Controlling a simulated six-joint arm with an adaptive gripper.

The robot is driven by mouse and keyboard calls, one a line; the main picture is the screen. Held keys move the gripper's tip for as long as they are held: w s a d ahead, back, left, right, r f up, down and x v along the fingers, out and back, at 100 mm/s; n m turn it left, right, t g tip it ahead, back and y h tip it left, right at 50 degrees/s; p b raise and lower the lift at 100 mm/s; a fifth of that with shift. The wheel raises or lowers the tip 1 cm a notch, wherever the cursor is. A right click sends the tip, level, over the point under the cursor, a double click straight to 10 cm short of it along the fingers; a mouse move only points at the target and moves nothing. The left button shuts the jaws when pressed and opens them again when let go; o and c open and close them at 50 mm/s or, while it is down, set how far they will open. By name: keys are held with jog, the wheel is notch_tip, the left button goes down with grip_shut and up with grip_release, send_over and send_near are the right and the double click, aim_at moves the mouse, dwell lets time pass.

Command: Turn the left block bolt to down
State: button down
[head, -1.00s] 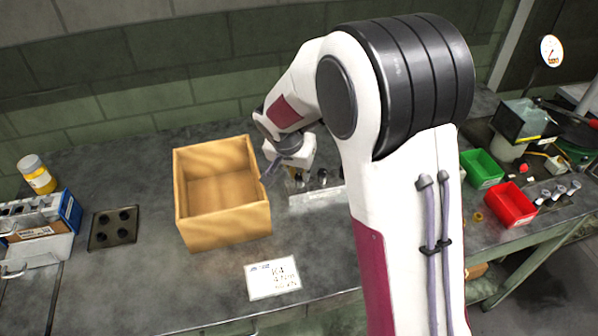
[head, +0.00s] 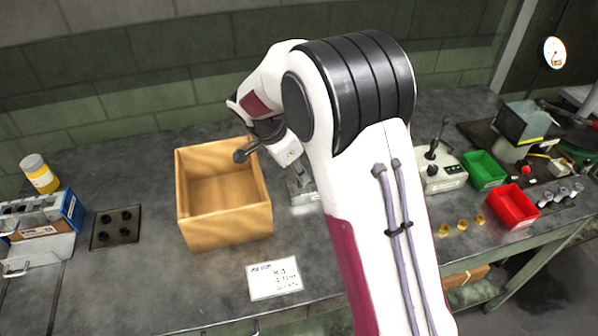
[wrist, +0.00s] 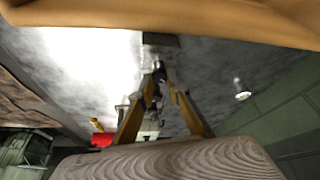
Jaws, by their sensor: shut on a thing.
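My gripper (head: 264,142) is shut on a dark metal bolt (head: 241,155) at the back right corner of the open wooden box. The bolt lies tilted, its thick dark end pointing left over the box rim, clear of the bench. In the wrist view the bolt (wrist: 158,78) shows dark between the two yellowish fingers. The pale metal block (head: 304,197) is on the bench right of the box, mostly hidden by my arm. I cannot tell which bolts stand in it now.
The wooden box (head: 224,222) is empty where I can see. A white card (head: 274,279) lies in front. A dark plate with holes (head: 115,228) and a blue box (head: 70,208) are left. Green (head: 484,170) and red (head: 511,207) bins and brass rings (head: 462,224) are right.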

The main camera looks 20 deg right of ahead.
jog(key=shift+m, duration=0.5)
jog(key=shift+g, duration=0.3)
jog(key=c, duration=1.9)
grip_release()
jog(key=shift+s+d+n+t+y, duration=0.1)
jog(key=shift+n+t+y, duration=0.25)
jog(key=shift+n, duration=0.85)
jog(key=shift+s+d+n+t+y, duration=0.15)
jog(key=shift+n+t, duration=0.4)
jog(key=shift+n, duration=0.65)
jog(key=shift+n+t+y, duration=0.6)
jog(key=shift+n, duration=1.5)
jog(key=shift+s+n, duration=0.1)
jog(key=shift+n, duration=0.4)
